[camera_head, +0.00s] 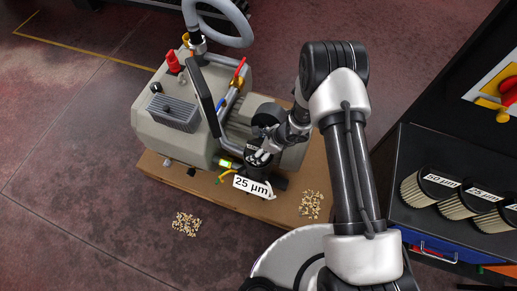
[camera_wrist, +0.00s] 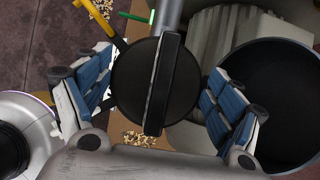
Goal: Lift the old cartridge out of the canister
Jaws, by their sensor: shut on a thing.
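The old cartridge shows in the wrist view as a round black cap (camera_wrist: 128,88) with a raised black bar across it. My gripper (camera_wrist: 157,98) has its blue pads on opposite sides of this cap and is shut on it. In the head view my gripper (camera_head: 262,155) is low at the front of the grey vacuum pump (camera_head: 170,135), beside the green light and above a "25 µm" tag (camera_head: 254,187). My fingers and wrist cover most of the canister and cartridge there. I cannot tell how far the cartridge is out of the canister.
The pump stands on a brown board (camera_head: 165,174). Its black handle (camera_head: 203,95), red-handled valve and hose rise beside my wrist. Crumb piles lie on the floor (camera_head: 186,223) and board (camera_head: 311,204). Labelled pleated cartridges (camera_head: 461,205) stand on a dark cart at right.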

